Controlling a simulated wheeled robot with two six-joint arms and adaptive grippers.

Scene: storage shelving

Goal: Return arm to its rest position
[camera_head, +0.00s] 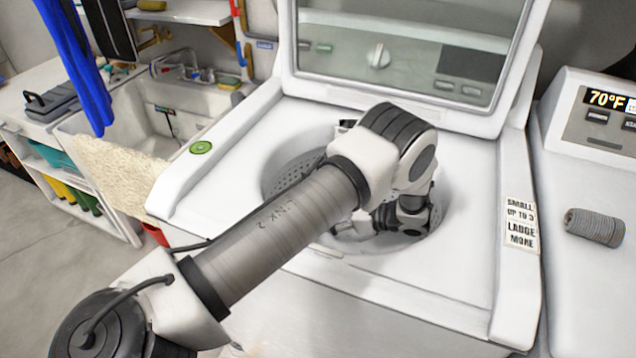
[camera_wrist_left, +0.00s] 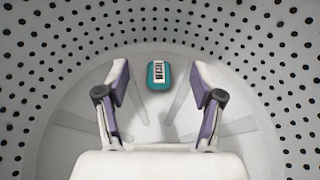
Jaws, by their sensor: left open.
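My left arm (camera_head: 280,222) comes in from the lower left in the head view and bends down into the round opening of a white top-loading washing machine (camera_head: 470,270). Its gripper is hidden inside the drum in that view. In the left wrist view my left gripper (camera_wrist_left: 160,92) is open, with its two fingers apart and nothing between them. A small teal object with a white label (camera_wrist_left: 158,75) lies on the drum floor beyond the fingertips, apart from them. The perforated drum wall (camera_wrist_left: 60,60) surrounds the gripper. My right gripper is in neither view.
The washer lid (camera_head: 400,50) stands open behind the opening. The rim of the opening is close around my arm. A grey ribbed cylinder (camera_head: 594,227) lies on the white machine at the right. A sink (camera_head: 170,110) and a hanging blue cloth (camera_head: 78,65) are at the left.

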